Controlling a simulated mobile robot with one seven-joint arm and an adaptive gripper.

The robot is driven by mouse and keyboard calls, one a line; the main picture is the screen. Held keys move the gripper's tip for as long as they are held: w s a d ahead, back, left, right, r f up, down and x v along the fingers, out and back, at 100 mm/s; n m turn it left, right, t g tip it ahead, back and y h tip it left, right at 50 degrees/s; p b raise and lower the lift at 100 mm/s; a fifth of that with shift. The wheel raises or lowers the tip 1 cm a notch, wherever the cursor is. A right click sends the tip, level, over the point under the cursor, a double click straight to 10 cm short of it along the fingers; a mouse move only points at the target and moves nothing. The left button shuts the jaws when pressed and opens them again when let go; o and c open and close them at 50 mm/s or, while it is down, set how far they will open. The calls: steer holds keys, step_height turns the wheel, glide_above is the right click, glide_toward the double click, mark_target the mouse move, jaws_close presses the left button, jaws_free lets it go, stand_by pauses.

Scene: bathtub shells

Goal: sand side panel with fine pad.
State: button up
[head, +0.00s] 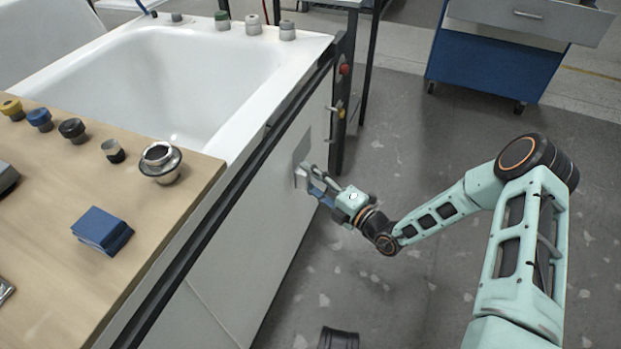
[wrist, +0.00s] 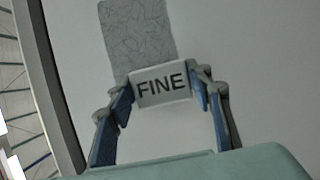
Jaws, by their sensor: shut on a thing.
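My gripper (head: 313,180) is at the white side panel (head: 232,225) of the tub, toward its far end. In the wrist view my gripper (wrist: 162,90) is shut on a pale block marked "FINE", the fine pad (wrist: 161,84). The pad lies against or very close to the panel (wrist: 240,50); exact contact cannot be told. A grey, scratchy-textured patch (wrist: 138,30) is on the panel just above the pad and partly behind it. This patch also shows in the head view (head: 302,148).
A white bathtub (head: 190,75) stands behind the wooden worktop (head: 60,190), which carries a blue block (head: 102,230), a metal drain fitting (head: 160,162) and several small capped pieces. A dark post with red and yellow knobs (head: 345,69) is beyond my gripper.

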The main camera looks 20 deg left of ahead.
steer(key=shift+w+a, duration=0.1)
steer(key=shift+a, duration=0.7)
steer(key=shift+w+d+b, duration=0.15)
steer(key=shift+w+b, duration=0.4)
steer(key=shift+w, duration=1.3)
steer(key=shift+w+d+b, duration=0.15)
steer(key=shift+w+b, duration=0.35)
steer(key=shift+w, duration=1.35)
